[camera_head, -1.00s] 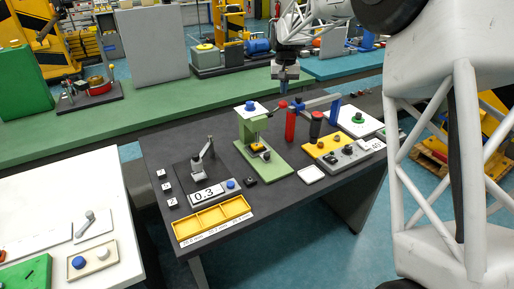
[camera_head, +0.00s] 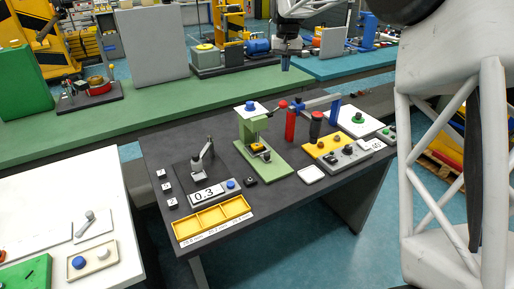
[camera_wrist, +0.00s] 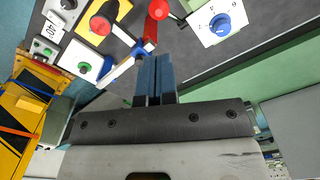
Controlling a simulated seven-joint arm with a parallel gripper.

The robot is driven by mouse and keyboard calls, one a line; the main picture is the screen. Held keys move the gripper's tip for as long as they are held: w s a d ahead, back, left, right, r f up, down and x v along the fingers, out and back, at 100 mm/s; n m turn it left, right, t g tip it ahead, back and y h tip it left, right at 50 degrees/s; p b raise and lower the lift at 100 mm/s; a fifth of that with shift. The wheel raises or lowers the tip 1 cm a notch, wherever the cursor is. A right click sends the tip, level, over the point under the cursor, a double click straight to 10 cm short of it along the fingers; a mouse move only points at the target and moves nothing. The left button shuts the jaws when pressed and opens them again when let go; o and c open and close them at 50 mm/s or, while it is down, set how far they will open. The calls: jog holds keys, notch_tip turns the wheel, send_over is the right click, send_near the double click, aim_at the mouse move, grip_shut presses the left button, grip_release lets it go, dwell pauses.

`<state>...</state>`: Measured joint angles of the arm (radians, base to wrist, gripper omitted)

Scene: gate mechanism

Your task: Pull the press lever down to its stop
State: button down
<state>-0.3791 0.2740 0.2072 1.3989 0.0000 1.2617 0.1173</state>
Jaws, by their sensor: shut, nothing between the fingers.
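The green press (camera_head: 250,130) stands on its green base at the middle of the dark table. Its lever reaches out to the right of the press and ends in a red ball (camera_head: 282,104), held high. In the wrist view a red ball (camera_wrist: 158,9) shows at the top edge, beyond my fingertips; the lever's arm is mostly out of that frame. My gripper (camera_head: 285,67) is above and behind the press, apart from the ball, with its fingers pointing down. In the wrist view my gripper (camera_wrist: 155,60) has its blue fingers shut together and empty.
A yellow tray (camera_head: 212,217) is at the front left.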

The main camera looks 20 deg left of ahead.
jog(key=shift+r, duration=0.85)
jog(key=s+d+r+m+t, duration=0.1)
jog(key=s+d+r, duration=0.1)
jog(key=s+d, duration=1)
jog(key=s+d+r+m, duration=0.1)
jog(key=s+d+r, duration=0.1)
jog(key=s+d, duration=1)
jog(key=s+d+f, duration=0.3)
jog(key=s+f, duration=0.1)
jog(key=s, duration=0.6)
jog(key=s+d+f+t, duration=0.1)
jog(key=s+d+f, duration=0.2)
jog(key=s, duration=0.7)
jog(key=s+d+f+m, duration=0.1)
jog(key=s+d+f, duration=0.2)
jog(key=s, duration=0.7)
notch_tip(320, 180, down, 2)
jog(key=shift+d+f+t, duration=0.2)
jog(key=shift+d+t, duration=0.1)
jog(key=shift+d, duration=0.05)
